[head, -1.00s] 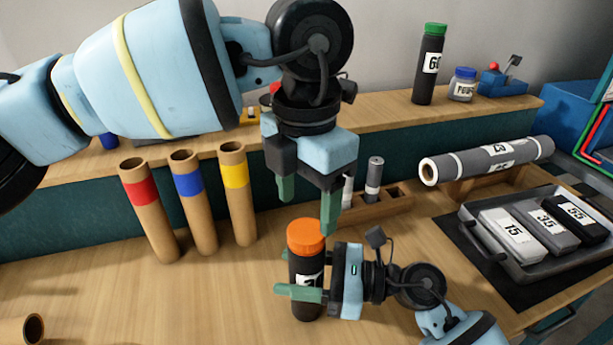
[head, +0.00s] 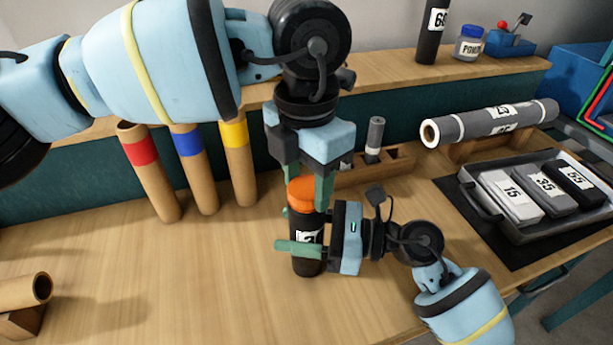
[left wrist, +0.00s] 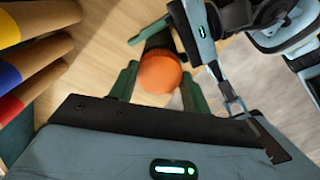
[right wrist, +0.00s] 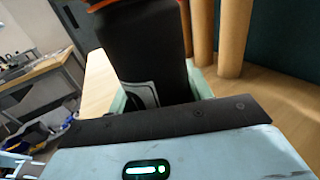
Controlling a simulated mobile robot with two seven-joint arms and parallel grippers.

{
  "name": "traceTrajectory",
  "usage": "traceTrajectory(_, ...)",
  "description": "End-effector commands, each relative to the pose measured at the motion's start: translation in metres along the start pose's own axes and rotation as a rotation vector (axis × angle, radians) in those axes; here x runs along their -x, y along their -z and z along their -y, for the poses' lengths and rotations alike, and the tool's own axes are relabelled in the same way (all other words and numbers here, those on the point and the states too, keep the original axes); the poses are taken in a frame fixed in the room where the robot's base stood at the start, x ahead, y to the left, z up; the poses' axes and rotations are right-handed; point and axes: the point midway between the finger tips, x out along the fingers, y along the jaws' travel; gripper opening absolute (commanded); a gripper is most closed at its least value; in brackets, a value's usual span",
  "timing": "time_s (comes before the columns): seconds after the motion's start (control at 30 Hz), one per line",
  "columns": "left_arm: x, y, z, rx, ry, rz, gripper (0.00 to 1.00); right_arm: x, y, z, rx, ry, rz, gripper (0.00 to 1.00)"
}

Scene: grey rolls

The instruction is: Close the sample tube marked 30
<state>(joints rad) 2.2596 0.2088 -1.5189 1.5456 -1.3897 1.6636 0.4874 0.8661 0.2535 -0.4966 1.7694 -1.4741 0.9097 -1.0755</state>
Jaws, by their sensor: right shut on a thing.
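The sample tube (head: 307,262) is a dark upright cylinder with a partly covered white label; its number cannot be read. An orange lid (head: 302,191) sits on its top; whether it is seated fully I cannot tell. My right gripper (head: 292,232) is shut on the tube's body from the right side; the dark body fills its jaws in the right wrist view (right wrist: 148,55). My left gripper (head: 306,197) points down from above, its fingers on either side of the lid. In the left wrist view the orange lid (left wrist: 160,73) lies between the open fingers, with small gaps.
Cardboard tubes with red (head: 150,175), blue (head: 194,170) and yellow (head: 239,165) bands stand to the left. Behind is a wooden rack (head: 365,172). A tray (head: 487,203) with numbered boxes and a grey roll (head: 490,122) are at right.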

Motion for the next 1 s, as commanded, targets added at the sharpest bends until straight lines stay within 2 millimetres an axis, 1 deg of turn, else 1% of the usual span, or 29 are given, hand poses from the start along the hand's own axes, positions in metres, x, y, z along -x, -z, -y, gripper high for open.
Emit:
traceTrajectory(0.03,0.000,0.000,0.000,0.001,-0.001,0.000,0.24,0.000,0.000,0.000,0.001,0.000,0.000,0.00)
traceTrajectory(0.07,0.000,0.000,0.000,0.001,-0.001,0.000,0.21,0.000,0.000,0.000,0.001,0.000,0.000,0.00)
traceTrajectory(0.23,0.000,0.000,-0.001,0.001,-0.001,0.000,0.20,0.000,0.000,0.000,0.001,0.000,0.000,0.00)
traceTrajectory(0.27,0.000,0.000,-0.001,0.001,-0.001,0.000,0.50,0.000,0.000,0.000,0.001,0.000,0.000,0.00)
traceTrajectory(0.43,0.000,0.000,-0.001,0.001,-0.001,0.000,0.72,0.000,0.000,0.000,0.001,0.000,0.000,0.00)
traceTrajectory(0.77,0.003,0.000,0.000,0.001,-0.001,0.001,0.73,0.000,0.000,0.000,0.000,0.000,0.000,0.00)
traceTrajectory(0.87,0.011,0.000,0.000,0.001,-0.003,0.002,0.73,0.000,0.000,0.000,0.000,0.000,0.000,0.00)
traceTrajectory(0.97,0.026,0.000,0.000,0.001,-0.002,0.003,0.73,0.000,0.000,0.000,0.000,0.000,0.000,0.00)
traceTrajectory(1.0,0.034,-0.001,0.000,0.002,-0.002,0.003,0.73,0.000,0.000,0.000,0.000,0.000,0.000,0.00)
